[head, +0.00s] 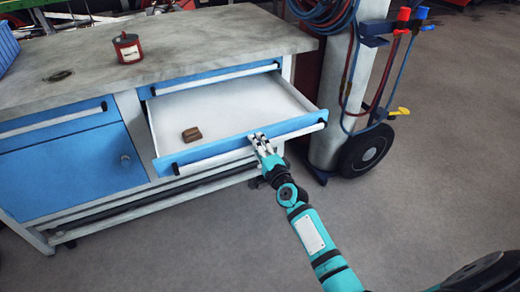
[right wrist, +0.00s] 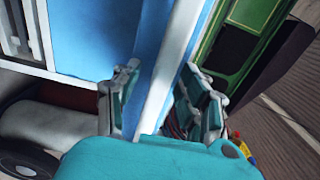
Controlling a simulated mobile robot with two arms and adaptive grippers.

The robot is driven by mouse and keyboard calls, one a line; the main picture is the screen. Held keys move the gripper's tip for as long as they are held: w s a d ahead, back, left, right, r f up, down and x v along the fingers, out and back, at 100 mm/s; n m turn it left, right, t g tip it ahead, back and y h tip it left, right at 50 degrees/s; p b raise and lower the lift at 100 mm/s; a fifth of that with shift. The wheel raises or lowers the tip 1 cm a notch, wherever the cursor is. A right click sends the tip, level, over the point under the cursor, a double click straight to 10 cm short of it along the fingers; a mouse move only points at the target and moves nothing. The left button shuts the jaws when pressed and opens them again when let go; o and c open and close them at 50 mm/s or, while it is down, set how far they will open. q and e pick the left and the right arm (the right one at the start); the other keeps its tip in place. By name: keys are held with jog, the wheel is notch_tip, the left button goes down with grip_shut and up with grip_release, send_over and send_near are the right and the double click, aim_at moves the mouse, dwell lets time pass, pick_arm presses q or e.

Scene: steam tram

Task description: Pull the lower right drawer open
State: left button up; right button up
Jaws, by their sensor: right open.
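The lower right drawer (head: 236,146) of the workbench stands pulled out in the head view. It has a blue front with a pale handle strip along it and a white interior. A small brown block (head: 192,134) lies inside, toward the left front. My right gripper (head: 258,140) is at the right half of the drawer front. In the right wrist view its fingers (right wrist: 160,75) are apart, one on each side of the pale strip (right wrist: 170,75). I cannot tell whether they touch it. My left gripper is not in view.
A shut blue drawer (head: 215,78) is above the open one, and a blue cupboard door (head: 70,172) is to the left. A red can (head: 127,48) stands on the worktop (head: 200,40). A wheeled gas-bottle cart (head: 365,152) stands close right. The floor in front is clear.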

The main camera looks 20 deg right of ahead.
jog(key=s, duration=1.2)
jog(key=shift+d, duration=0.2)
jog(key=s+a+f+n+g+y, duration=0.1)
jog(key=s+a+f+n+g, duration=0.2)
jog(key=f, duration=0.4)
jog(key=s+a+f+n+g+y, duration=0.1)
jog(key=s+a+f+n+g, duration=0.1)
jog(key=s+f+n, duration=0.3)
jog(key=s+a+f+n+g+y, duration=0.1)
jog(key=s+a+f+n+g, duration=0.15)
jog(key=f, duration=0.55)
jog(key=s+f+n+g+h, duration=0.2)
jog(key=s+f+n+g, duration=0.35)
jog(key=s+f, duration=0.4)
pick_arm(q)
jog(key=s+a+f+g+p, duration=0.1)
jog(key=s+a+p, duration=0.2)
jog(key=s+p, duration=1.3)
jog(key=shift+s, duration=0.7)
pick_arm(e)
jog(key=s+d+f+n+g, duration=0.2)
jog(key=s, duration=1.1)
jog(key=s+d+f+n+g+h, duration=0.1)
jog(key=s+d+f+n+g, duration=0.1)
jog(key=s, duration=1)
jog(key=shift+s+d+f+h, duration=0.3)
jog(key=shift+s+d+f, duration=0.1)
jog(key=shift+d+f, duration=0.15)
